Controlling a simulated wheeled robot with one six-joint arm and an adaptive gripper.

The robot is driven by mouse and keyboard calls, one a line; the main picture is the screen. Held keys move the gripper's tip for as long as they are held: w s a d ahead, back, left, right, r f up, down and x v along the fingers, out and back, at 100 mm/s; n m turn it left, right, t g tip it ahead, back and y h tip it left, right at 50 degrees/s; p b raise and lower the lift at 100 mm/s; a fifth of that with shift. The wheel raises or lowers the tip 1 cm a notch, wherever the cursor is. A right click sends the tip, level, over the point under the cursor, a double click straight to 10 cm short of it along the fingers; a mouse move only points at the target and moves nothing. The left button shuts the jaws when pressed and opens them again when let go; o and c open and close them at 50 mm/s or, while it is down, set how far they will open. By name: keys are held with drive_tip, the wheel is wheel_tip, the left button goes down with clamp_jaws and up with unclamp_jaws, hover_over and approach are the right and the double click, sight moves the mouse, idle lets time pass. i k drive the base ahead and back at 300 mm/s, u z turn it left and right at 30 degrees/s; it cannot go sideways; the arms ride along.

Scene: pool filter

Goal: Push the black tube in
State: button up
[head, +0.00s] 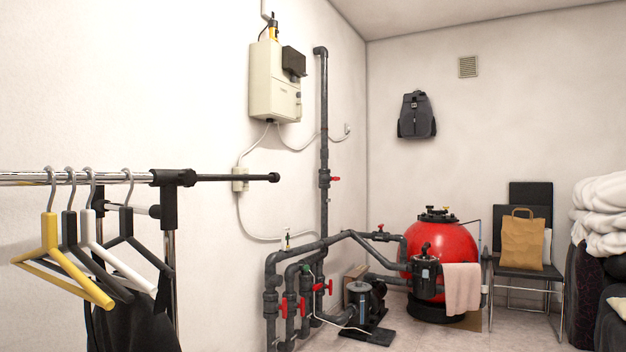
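A black tube (228,178) sticks out to the right from the black corner joint (175,183) of a chrome clothes rack. It is level and ends in a thicker black cap (273,178) in front of the white wall. A good length of the tube shows outside the joint. A chrome rail (22,179) runs left from the same joint. My gripper is not in this view.
Several hangers, one a yellow hanger (50,260), hang from the rail, with dark clothing (135,325) below. Grey pipes (325,120) with red valves, a pump (370,300) and a red filter tank (445,250) stand to the right. A chair (530,255) stands by the back wall.

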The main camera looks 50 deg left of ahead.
sight(273, 177)
drive_tip(key=u, duration=0.15)
drive_tip(key=i, duration=1.8)
drive_tip(key=u, duration=1.3)
drive_tip(key=i, duration=0.95)
drive_tip(key=u, duration=1.1)
